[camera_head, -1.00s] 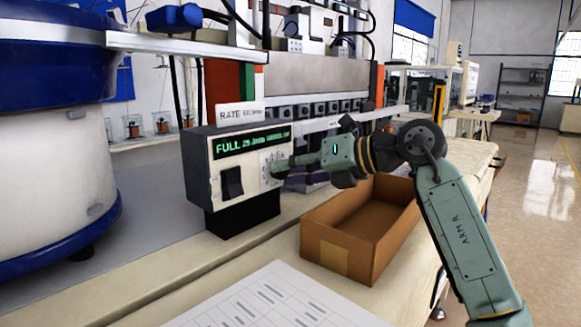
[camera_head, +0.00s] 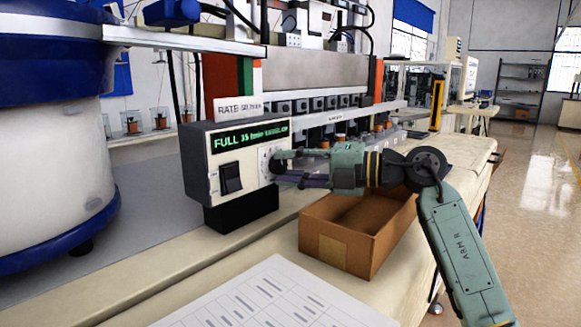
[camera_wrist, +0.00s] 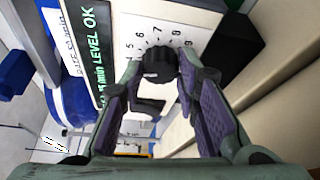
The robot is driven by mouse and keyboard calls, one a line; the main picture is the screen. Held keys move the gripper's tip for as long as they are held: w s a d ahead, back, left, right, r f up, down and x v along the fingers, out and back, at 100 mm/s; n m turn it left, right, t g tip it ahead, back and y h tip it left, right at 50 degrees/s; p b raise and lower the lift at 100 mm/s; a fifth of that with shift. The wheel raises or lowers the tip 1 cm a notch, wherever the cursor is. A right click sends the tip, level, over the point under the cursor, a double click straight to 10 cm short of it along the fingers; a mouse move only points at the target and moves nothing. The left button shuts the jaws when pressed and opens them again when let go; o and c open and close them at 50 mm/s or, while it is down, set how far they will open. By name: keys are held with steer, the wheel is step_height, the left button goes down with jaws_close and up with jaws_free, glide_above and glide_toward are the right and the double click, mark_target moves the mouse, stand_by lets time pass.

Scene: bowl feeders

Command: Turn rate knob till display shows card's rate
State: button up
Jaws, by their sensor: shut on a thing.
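The grey-and-cream control box (camera_head: 205,183) stands on the bench ledge. Its green display (camera_head: 249,137) seems to read "FULL 35 /min LEVEL OK"; the small digits are blurred. The white rate card (camera_head: 238,108) stands on top of the box and seems to read "RATE 50 /min". The black rate knob (camera_wrist: 159,66) sits on a white numbered dial on the box front. My gripper (camera_head: 279,163) reaches it from the right. In the wrist view its two fingers are on either side of the knob, shut on it.
A black rocker switch (camera_head: 231,178) is left of the dial. An open cardboard box (camera_head: 335,250) stands below my arm. A printed sheet (camera_head: 262,300) lies at the front. A blue-and-white bowl feeder (camera_head: 55,150) fills the left.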

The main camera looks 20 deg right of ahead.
stand_by(0.4)
steer(key=o, duration=1.2)
steer(key=shift+c, duration=0.2)
steer(key=shift+r, duration=0.1)
